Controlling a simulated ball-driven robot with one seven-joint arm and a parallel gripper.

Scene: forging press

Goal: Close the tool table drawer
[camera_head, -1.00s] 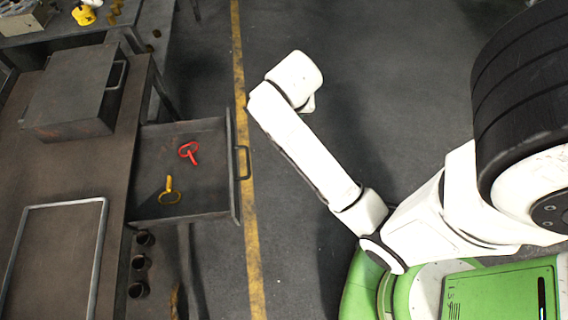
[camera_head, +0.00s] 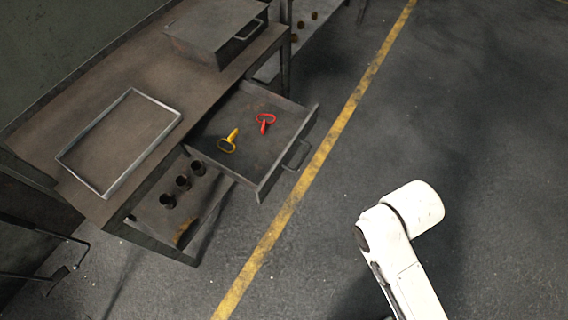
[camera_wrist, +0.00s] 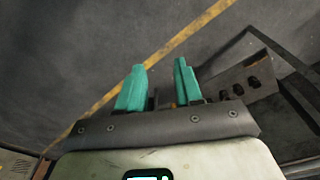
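The tool table (camera_head: 100,75) stands at the upper left of the head view. Its dark metal drawer (camera_head: 262,152) is pulled out on the table's right side, with a bar handle (camera_head: 299,156) on its front panel. A red tool (camera_head: 265,121) and a yellow tool (camera_head: 229,143) with ring ends lie inside. My gripper (camera_wrist: 160,86) shows in the wrist view with its two teal fingers apart and nothing visible between them. It is not visible in the head view, where my white arm is at lower right, apart from the drawer.
A closed metal box (camera_head: 215,32) and a shallow framed tray (camera_head: 120,140) sit on the tabletop. Several dark cups (camera_head: 183,182) stand on the lower shelf. A yellow floor line (camera_head: 330,140) runs past the drawer.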

